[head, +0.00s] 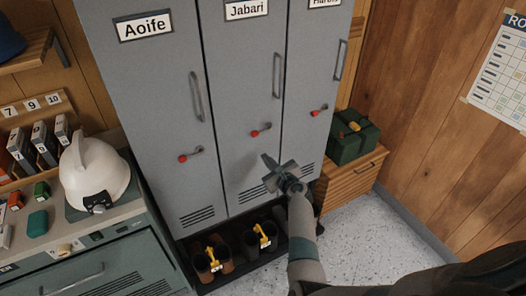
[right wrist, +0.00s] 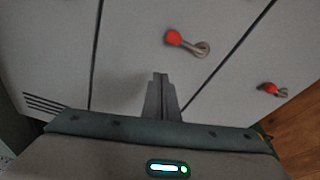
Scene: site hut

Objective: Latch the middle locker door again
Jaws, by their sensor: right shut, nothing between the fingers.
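The middle locker door (head: 250,75), labelled Jabari, is grey and looks flush with the doors beside it. Its latch lever with a red knob (head: 255,133) points left and slightly down from its pivot, at about the same slant as the levers on both neighbours. It also shows in the right wrist view (right wrist: 174,37). My right gripper (head: 272,168) is in front of the lower part of the middle door, below the latch and apart from it. Its fingers (right wrist: 160,80) are together and empty. My left gripper is out of view.
The left locker door, labelled Aoife (head: 150,90), and the right locker door (head: 312,70) stand either side. Boots with yellow tags (head: 262,238) stand below the lockers. A green box (head: 353,138) sits on a wooden cabinet at right. A white helmet (head: 95,172) rests at left.

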